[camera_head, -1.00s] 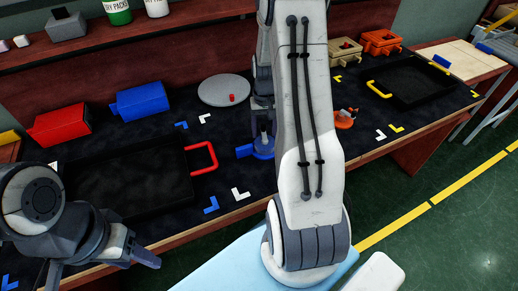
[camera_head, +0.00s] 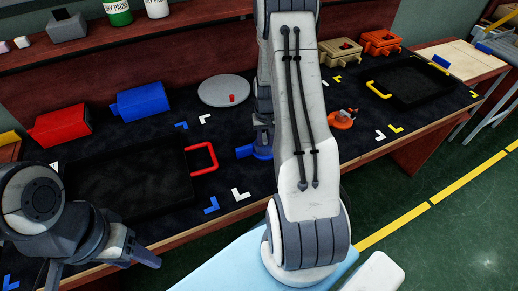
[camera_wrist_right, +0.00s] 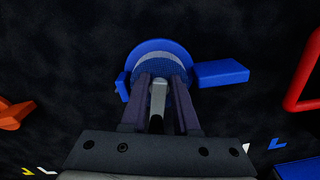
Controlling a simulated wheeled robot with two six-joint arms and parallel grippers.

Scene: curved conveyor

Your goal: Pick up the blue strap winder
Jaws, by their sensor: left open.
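The blue strap winder (camera_head: 255,152) sits on the dark table mat, partly hidden by my right arm in the head view. In the right wrist view the winder (camera_wrist_right: 222,73) shows a round blue disc, a blue block to its right and a grey upright piece. My right gripper (camera_wrist_right: 161,80) is over the disc, with one finger on each side of the grey piece. I cannot tell whether the fingers press on it. My left gripper (camera_head: 135,258) is open and empty at the lower left, over the table's front edge.
A black tray (camera_head: 130,212) with a red handle (camera_head: 205,158) lies left of the winder. An orange winder (camera_head: 342,120) is to the right, with another black tray (camera_head: 412,100) beyond. Red (camera_head: 60,124) and blue (camera_head: 142,101) boxes and a grey disc (camera_head: 224,90) stand behind.

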